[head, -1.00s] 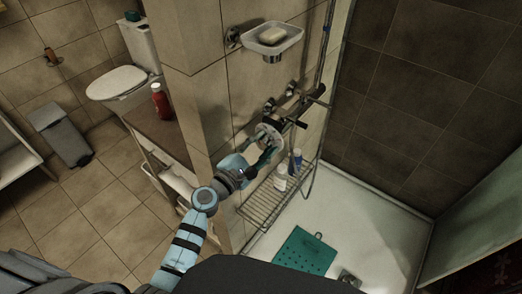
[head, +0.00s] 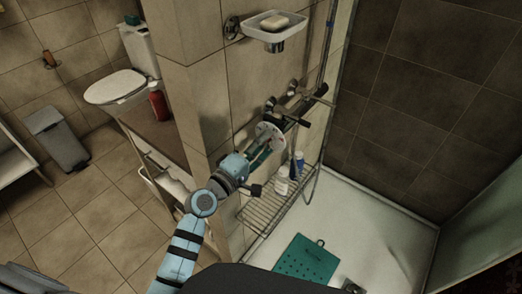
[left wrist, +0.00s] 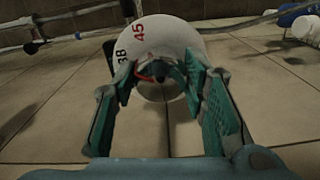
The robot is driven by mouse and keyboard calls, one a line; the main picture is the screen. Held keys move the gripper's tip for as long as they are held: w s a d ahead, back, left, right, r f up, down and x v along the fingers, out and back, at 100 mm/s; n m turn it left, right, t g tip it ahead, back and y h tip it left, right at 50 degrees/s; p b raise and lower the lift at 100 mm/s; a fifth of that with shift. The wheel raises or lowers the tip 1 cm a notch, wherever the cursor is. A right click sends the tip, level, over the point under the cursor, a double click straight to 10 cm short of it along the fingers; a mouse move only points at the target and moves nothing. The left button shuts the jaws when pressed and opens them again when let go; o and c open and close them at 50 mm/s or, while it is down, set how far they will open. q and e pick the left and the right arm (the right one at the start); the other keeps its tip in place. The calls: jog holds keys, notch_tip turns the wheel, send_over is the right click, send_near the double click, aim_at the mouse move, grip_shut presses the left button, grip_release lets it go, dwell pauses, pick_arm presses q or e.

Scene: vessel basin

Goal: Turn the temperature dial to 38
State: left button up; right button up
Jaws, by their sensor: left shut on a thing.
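The temperature dial is a round white plate on the tiled shower wall, seen in the head view (head: 268,132) and close up in the left wrist view (left wrist: 178,38). A red 45 and a black 38 show on its upper left part in the left wrist view. My left gripper (head: 260,150) reaches the dial from the left. In the left wrist view its teal fingers (left wrist: 160,75) are shut on the knob at the dial's centre, which they largely hide. A small red mark shows between the fingertips. My right gripper is not in view.
Tap handles (head: 292,112) stick out just above and right of the dial. A soap dish (head: 272,28) hangs higher up. A wire rack (head: 262,212) with bottles (head: 282,180) is below. A teal mat (head: 308,262) lies on the shower floor.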

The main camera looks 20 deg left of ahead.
pick_arm(q)
jog(key=shift+w+r+m, duration=0.1)
jog(key=shift+r+m, duration=0.3)
jog(key=shift+r, duration=0.05)
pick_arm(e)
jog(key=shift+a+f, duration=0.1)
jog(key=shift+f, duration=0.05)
pick_arm(q)
jog(key=shift+a, duration=0.1)
jog(key=o, duration=0.9)
jog(key=shift+o, duration=1.2)
jog(key=v, duration=1.3)
jog(key=shift+d, duration=0.4)
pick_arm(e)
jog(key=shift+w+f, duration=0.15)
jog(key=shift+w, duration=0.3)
